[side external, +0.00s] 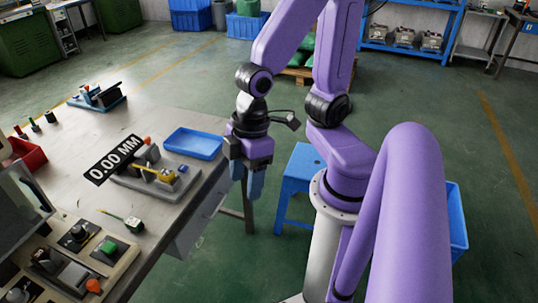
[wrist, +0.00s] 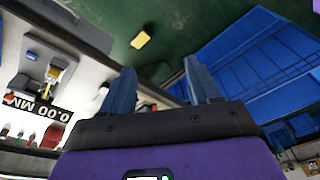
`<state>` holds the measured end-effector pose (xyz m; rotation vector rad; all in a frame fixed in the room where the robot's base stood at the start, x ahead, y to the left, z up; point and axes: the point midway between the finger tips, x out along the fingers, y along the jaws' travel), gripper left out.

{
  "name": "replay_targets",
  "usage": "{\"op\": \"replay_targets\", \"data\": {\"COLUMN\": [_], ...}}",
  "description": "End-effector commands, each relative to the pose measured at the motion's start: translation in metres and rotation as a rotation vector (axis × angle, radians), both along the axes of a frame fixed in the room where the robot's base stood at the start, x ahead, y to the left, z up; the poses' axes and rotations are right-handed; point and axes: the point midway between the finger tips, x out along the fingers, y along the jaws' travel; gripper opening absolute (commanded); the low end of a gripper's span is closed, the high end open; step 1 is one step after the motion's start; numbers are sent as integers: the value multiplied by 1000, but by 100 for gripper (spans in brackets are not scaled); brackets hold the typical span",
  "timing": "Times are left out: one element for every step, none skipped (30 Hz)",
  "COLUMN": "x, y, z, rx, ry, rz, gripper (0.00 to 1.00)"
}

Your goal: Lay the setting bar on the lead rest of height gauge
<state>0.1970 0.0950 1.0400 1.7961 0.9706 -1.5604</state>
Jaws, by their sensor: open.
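The height gauge (side external: 150,185) is a grey block on the bench with an orange knob and a black "0.00 MM" readout (side external: 113,160). A yellow piece (side external: 165,174) lies on it; I cannot tell if this is the setting bar. The gauge also shows at the left of the wrist view (wrist: 42,80), with its readout (wrist: 38,107). No other clear setting bar is seen. My gripper (side external: 248,183) points down beyond the bench's right edge, apart from the gauge. Its blue fingers are spread and empty in the wrist view (wrist: 161,88).
A blue tray (side external: 193,143) sits right behind the gauge. A control panel (side external: 80,255) is at the near left, a blue fixture (side external: 97,98) at the back. A blue stool (side external: 300,170) stands beside my arm.

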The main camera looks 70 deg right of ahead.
Motion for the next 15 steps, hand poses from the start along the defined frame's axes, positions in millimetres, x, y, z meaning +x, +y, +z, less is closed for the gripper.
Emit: {"op": "replay_targets", "data": {"x": [-9,-13,-19,-22,-25,-28,-30,-31,-33,-33,-34,-34,-34,-34,-34], "y": [-8,-13,-20,-24,-28,-32,-35,-37,-40,-41,-41,-42,-42,-42,-42], "z": [10,14,19,22,24,27,29,30,31,32,32,32,32,32,32], "rx": [-22,-39,-62,-77,-90,-104,-114,-122,-129,-132,-135,-136,-138,-137,-137], "ry": [4,8,14,18,21,24,27,27,29,30,31,32,31,32,32], "rz": [39,60,84,99,111,124,132,139,145,148,150,150,150,150,149], "gripper": [61,61,61,61,61,61,61,61,61,61,61,61,61,61,61]}}
